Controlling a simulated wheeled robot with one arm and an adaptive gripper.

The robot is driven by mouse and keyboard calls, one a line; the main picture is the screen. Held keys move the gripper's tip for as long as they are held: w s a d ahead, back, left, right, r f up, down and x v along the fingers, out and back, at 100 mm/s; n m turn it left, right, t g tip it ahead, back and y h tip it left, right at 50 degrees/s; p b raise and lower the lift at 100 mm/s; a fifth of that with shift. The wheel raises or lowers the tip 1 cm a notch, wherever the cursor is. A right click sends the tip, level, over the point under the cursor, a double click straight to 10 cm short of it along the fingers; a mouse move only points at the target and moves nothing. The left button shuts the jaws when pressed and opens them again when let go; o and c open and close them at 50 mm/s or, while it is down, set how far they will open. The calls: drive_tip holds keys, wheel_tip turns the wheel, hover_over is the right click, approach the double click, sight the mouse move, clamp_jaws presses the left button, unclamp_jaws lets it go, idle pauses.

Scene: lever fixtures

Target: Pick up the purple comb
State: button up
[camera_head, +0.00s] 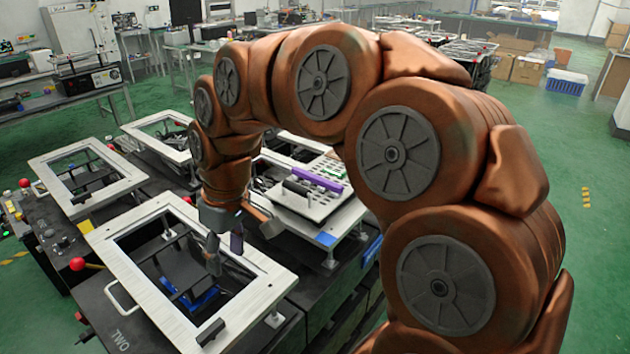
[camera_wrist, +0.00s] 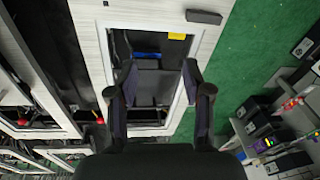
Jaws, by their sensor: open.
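The purple comb (camera_head: 318,180) lies as a long purple bar on a white plate with holes (camera_head: 325,207), in the middle of the head view, beside a black handle. My gripper (camera_head: 225,252) hangs to the left of and nearer than the comb, over the front frame fixture. In the wrist view my gripper (camera_wrist: 157,82) has its two dark fingers spread wide with nothing between them. The comb does not show in the wrist view. My arm passes close beside the plate and may hide part of its surroundings.
A white rectangular frame (camera_head: 117,245) with a dark opening lies below my gripper. Other frame fixtures (camera_head: 55,170) stand to the left, with red ball-topped levers (camera_head: 90,265). Open green floor (camera_head: 575,150) lies to the right.

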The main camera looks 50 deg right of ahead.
drive_tip(key=w+d+r+t, duration=0.1)
drive_tip(key=w+d+r, duration=0.1)
drive_tip(key=w+d, duration=0.5)
drive_tip(key=m+t+h, duration=0.1)
drive_tip(key=m+t, duration=0.1)
approach(317, 177)
drive_tip(key=shift+a+f, duration=0.1)
drive_tip(key=shift+f, duration=0.95)
drive_tip(key=shift+w+f+p, duration=0.1)
drive_tip(key=shift+f+p, duration=0.2)
drive_tip(key=shift+p, duration=0.05)
drive_tip(key=shift+w+p+x, duration=0.2)
drive_tip(key=shift+p+x, duration=0.45)
drive_tip(key=shift+x, duration=1)
drive_tip(key=shift+w+p+x, duration=0.15)
drive_tip(key=shift+p+x, duration=0.5)
drive_tip(key=shift+x, duration=1.05)
drive_tip(key=shift+r+t, duration=0.2)
drive_tip(key=shift+t, duration=0.1)
clamp_jaws()
